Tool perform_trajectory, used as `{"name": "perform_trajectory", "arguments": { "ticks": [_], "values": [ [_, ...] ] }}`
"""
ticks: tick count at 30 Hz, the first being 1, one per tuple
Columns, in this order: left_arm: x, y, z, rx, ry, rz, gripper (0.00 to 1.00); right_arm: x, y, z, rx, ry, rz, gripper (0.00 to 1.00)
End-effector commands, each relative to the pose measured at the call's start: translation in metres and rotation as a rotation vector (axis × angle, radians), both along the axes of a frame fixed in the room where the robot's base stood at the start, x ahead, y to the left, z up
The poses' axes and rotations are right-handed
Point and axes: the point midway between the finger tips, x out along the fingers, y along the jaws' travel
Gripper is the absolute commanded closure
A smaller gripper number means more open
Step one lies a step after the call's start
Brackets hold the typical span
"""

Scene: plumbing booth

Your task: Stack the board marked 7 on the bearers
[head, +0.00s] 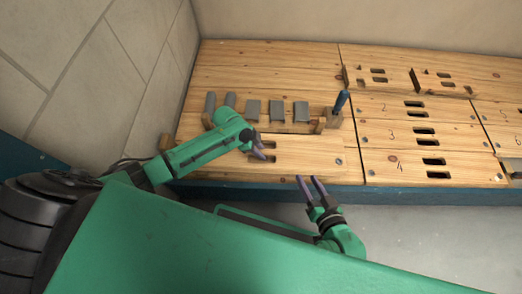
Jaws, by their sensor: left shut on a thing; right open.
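A pale wooden board (305,157) with two dark slots lies at the front left of the bench top. Any number on it is hidden or too small to read, so I cannot tell if it is the board marked 7. My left gripper (258,146) is at the slots, shut, apparently on this board. Its arm covers the board's left part. My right gripper (310,181) is open and empty, in front of the bench's front edge. I cannot make out the bearers with certainty; a small wooden block (321,125) stands behind the board.
Boards marked 2 (374,106), 3 (375,132) and 4 (380,163) lie to the right. Several grey pieces (276,111) and a blue-handled tool (341,101) stand behind the held board. A tiled wall (110,60) closes the left side.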

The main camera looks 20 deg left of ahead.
Motion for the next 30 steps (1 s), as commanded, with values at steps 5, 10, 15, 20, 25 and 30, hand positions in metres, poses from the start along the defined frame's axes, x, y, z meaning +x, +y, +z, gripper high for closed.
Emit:
{"name": "perform_trajectory", "arguments": {
  "ticks": [5, 10, 15, 20, 25, 30],
  "values": [
    [0.001, -0.001, -0.001, -0.002, -0.003, 0.0, 1.0, 0.0, 0.0, -0.001, 0.0, 0.0, 0.0, 0.5],
    [0.001, -0.001, -0.002, -0.002, -0.003, 0.0, 0.5, 0.0, 0.0, -0.002, 0.0, 0.0, 0.0, 0.5],
    [0.001, 0.0, -0.003, -0.001, -0.002, 0.0, 0.38, 0.0, 0.0, -0.002, 0.0, 0.0, 0.0, 0.5],
    [-0.001, 0.0, -0.004, 0.001, 0.002, -0.001, 0.38, -0.001, 0.0, -0.002, -0.001, 0.001, 0.001, 0.5],
    [-0.001, 0.004, 0.009, 0.002, 0.001, 0.0, 0.38, 0.0, 0.0, 0.012, -0.002, 0.002, 0.003, 0.5],
    [-0.004, 0.013, 0.028, 0.002, 0.001, 0.0, 0.38, 0.002, -0.005, 0.037, -0.048, 0.053, 0.026, 0.5]
  ]
}}
